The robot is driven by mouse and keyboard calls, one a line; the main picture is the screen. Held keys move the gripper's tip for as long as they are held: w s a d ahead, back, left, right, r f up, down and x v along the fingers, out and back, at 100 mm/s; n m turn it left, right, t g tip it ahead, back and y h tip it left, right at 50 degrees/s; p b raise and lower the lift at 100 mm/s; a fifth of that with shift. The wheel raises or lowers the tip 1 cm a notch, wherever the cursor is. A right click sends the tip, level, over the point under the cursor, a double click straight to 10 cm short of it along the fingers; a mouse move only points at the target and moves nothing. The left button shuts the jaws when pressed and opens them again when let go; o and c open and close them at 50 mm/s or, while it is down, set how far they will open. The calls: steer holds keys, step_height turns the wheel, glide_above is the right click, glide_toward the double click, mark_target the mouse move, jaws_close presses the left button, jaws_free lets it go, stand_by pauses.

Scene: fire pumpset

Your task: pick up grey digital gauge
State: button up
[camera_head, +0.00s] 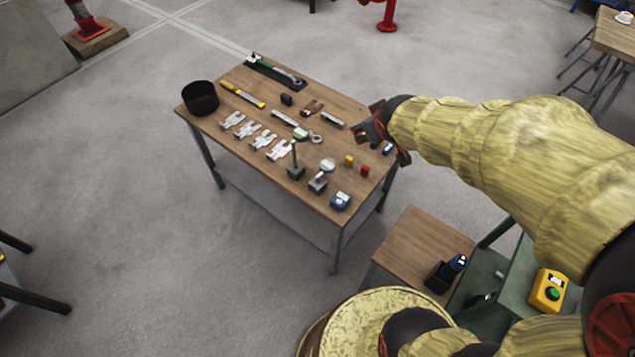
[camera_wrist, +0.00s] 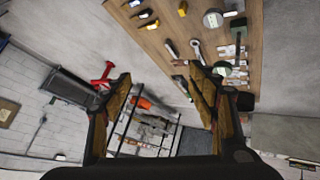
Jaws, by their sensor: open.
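Two round-faced gauges stand on posts near the front of the wooden table in the head view: a pale grey one (camera_head: 327,165) on a grey base, and a grey-green one (camera_head: 301,133) on a dark green base. Which one is the grey digital gauge I cannot tell for sure. In the wrist view a pale round gauge face (camera_wrist: 213,18) shows at the top. My gripper (camera_head: 368,128) is at the table's right edge, apart from both gauges. In the wrist view my gripper (camera_wrist: 160,88) has its fingers spread, with nothing between them.
The wooden table (camera_head: 232,135) also holds a black pot (camera_head: 200,97), several metal brackets (camera_head: 263,140), a yellow-handled tool (camera_head: 242,95), a blue device (camera_head: 341,200), and small yellow (camera_head: 349,160) and red (camera_head: 365,171) blocks. Open floor lies left of the table.

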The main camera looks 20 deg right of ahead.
steer(key=w+d+f+n+t+y, duration=0.1)
steer(key=w+d+f+n, duration=0.1)
steer(key=w+f, duration=0.6)
steer(key=n+t+y+b, duration=0.1)
steer(key=n+t+y, duration=0.15)
steer(key=y, duration=0.75)
glide_toward(322, 185)
steer(key=x, duration=0.4)
steer(key=shift+w, duration=0.35)
steer(key=shift+w+a+f, duration=0.1)
steer(key=shift+a+f, duration=0.05)
steer(key=shift+a, duration=0.1)
steer(key=b+x, duration=0.3)
steer(key=x, duration=0.4)
steer(key=shift+f, duration=0.1)
steer(key=shift+c, duration=0.3)
jaws_close()
